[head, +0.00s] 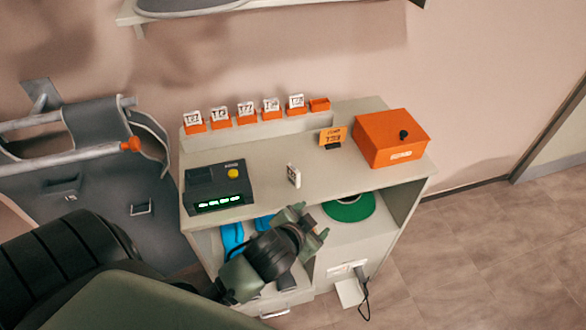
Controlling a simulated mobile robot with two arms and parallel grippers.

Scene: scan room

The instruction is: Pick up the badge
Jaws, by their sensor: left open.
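A small white badge (294,176) with dark markings stands on the counter top (255,178), near its front edge, right of the black device. Similar white numbered tags (246,109) stand in orange holders along the back ledge. The rightmost orange holder (319,104) has no tag in it. My left gripper (313,222) is open and empty, in front of the counter's front edge. It appears below and slightly right of the badge, apart from it. My right gripper is not in view.
A black device (218,188) with a green display and yellow button sits left on the counter. An orange box (392,138) and an orange sign (333,136) stand right. Below, a shelf holds a green round item (349,208) and blue items (232,236).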

